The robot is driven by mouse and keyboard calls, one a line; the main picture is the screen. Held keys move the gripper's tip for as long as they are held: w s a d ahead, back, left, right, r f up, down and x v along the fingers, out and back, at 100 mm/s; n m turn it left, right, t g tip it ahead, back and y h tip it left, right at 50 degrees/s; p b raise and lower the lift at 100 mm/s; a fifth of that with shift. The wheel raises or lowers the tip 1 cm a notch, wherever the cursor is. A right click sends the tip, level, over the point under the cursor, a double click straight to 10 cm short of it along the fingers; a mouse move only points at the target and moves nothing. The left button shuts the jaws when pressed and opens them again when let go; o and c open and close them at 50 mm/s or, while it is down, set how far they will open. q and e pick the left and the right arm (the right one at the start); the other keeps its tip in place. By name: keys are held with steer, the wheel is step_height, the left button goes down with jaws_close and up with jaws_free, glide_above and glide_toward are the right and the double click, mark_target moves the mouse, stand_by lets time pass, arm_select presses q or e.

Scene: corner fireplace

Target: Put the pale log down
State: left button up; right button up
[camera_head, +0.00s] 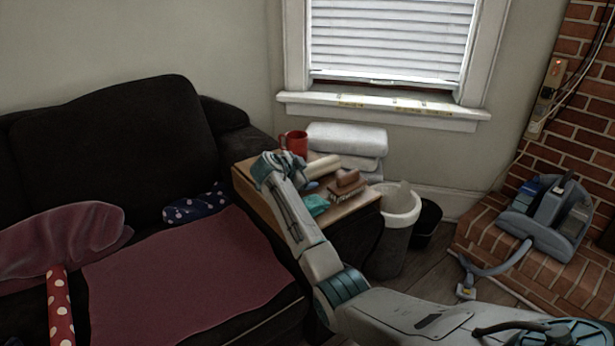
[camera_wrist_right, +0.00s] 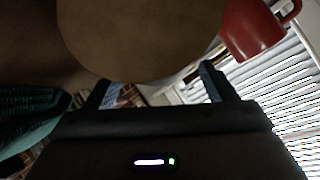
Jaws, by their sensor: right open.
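The pale log (camera_head: 322,166) lies on the small wooden table (camera_head: 352,206) beside the sofa. In the right wrist view a large, dim tan rounded shape, which looks like the pale log (camera_wrist_right: 150,40), fills the top, beyond the fingers. My right gripper (camera_head: 268,170) is over the left part of the table, left of the log. Its two fingers show spread apart in the wrist view (camera_wrist_right: 157,90), with nothing clearly clamped between them. Whether a finger touches the log cannot be told. My left gripper is not in view.
A red mug (camera_head: 294,143) stands behind the gripper and shows in the wrist view (camera_wrist_right: 252,30). Brown blocks (camera_head: 347,182) and a teal item (camera_head: 315,205) crowd the table. Folded white towels (camera_head: 347,139) are behind, a bin (camera_head: 397,222) is right, and the dark sofa (camera_head: 130,135) is left.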

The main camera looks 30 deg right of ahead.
steer(key=shift+w+d+f, duration=0.1)
steer(key=shift+d+f, duration=0.05)
steer(key=shift+d, duration=0.05)
steer(key=c, duration=1.4)
